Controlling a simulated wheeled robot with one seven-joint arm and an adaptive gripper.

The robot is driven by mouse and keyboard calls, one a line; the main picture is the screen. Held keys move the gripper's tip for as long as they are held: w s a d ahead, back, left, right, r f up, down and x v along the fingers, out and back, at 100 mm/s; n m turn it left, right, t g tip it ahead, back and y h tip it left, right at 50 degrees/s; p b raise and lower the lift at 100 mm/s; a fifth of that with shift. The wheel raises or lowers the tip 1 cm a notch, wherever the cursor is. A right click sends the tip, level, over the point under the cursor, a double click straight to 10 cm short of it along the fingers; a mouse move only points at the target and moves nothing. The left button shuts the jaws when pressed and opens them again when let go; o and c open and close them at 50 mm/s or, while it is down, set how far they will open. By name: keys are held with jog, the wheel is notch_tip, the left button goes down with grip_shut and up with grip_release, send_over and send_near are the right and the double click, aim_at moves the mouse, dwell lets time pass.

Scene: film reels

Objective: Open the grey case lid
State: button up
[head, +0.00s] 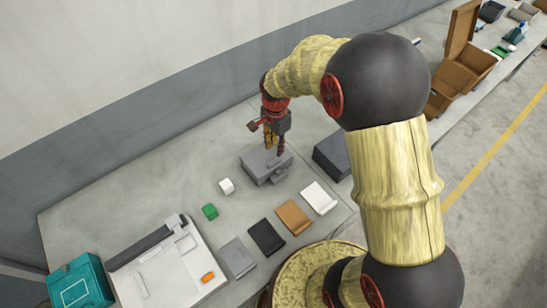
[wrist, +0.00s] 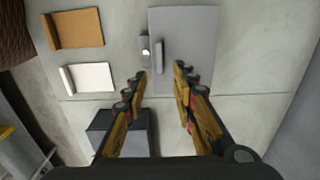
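The grey case (head: 258,166) sits on the table near the wall, and its lid looks shut. In the wrist view the case (wrist: 198,40) shows as a flat grey rectangle, with a narrow handle-like bar (wrist: 159,57) along its left side. My gripper (head: 274,149) is pointed down just above the case. In the wrist view my gripper (wrist: 161,72) is open, with a clear gap between the fingers and nothing in it. The fingertips lie near the lower end of the bar; I cannot tell whether they touch it. My gripper hides part of the case in the head view.
A dark box (head: 331,160) stands right of the case. White (head: 319,198), brown (head: 294,217), black (head: 266,238) and grey (head: 238,258) flat pieces lie in front. The wall is behind.

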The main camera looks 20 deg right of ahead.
aim_at(275, 160)
notch_tip(275, 160, down, 8)
jog(key=shift+r+b, duration=0.2)
jog(key=shift+b, duration=0.2)
grip_shut()
dwell(0.9)
